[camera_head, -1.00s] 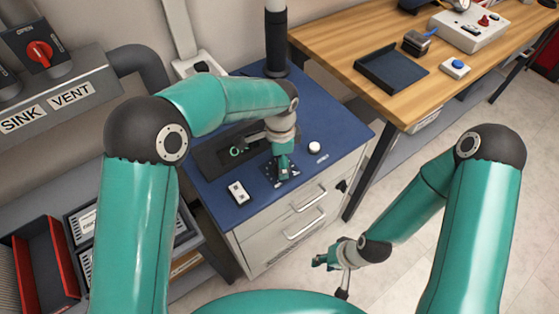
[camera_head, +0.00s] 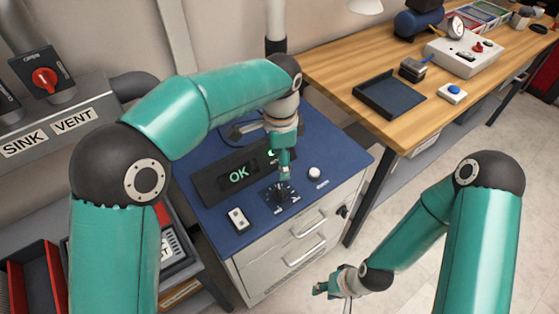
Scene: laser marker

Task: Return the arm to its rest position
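My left arm comes in from the left and reaches over the blue-topped cabinet (camera_head: 215,222). My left gripper (camera_head: 284,170) points down, just above and behind a black dial (camera_head: 281,193) on the cabinet top. A small gap seems to show between its tip and the dial; its fingers are too small to read. My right gripper (camera_head: 320,289) hangs low at the bottom centre, over the floor in front of the cabinet and away from everything. Its fingers are too small to read as well.
A black display (camera_head: 222,186) reads "OK" in green. A white switch plate (camera_head: 238,218) and a white knob (camera_head: 314,173) sit on the cabinet top. A post (camera_head: 276,50) stands behind. The wooden bench (camera_head: 340,65) holds a dark tray (camera_head: 388,97) and a blue button (camera_head: 453,91).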

